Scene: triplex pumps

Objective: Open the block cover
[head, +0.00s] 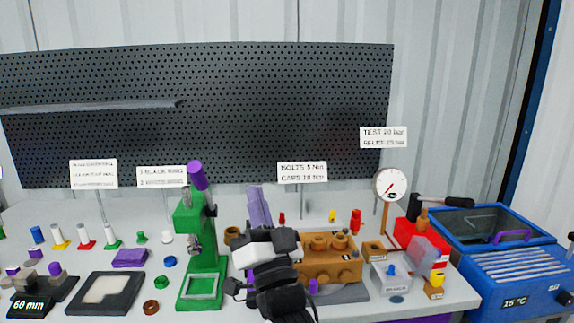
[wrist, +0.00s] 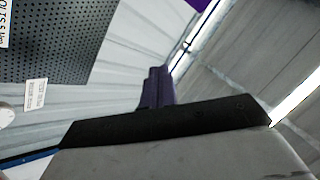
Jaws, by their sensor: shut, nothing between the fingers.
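The orange-brown block (head: 345,268) stands on the right half of the bench in the head view, with round caps on its top and round ports on its front. I cannot tell which part is its cover. A small purple piece (head: 313,286) shows low at its front left. My gripper (head: 258,206) is just left of the block, with its purple fingers pointing up, shut and empty. My arm hides the bench and perhaps the block's left end. In the wrist view, the shut fingers (wrist: 156,88) point at the wall and ceiling; no block shows there.
A green press (head: 198,250) with a purple handle stands left of my gripper. Right of the block are a pressure gauge (head: 391,185), a red unit (head: 410,232) and a blue bath (head: 505,262). Small parts and trays fill the left bench. A pegboard (head: 220,110) is behind.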

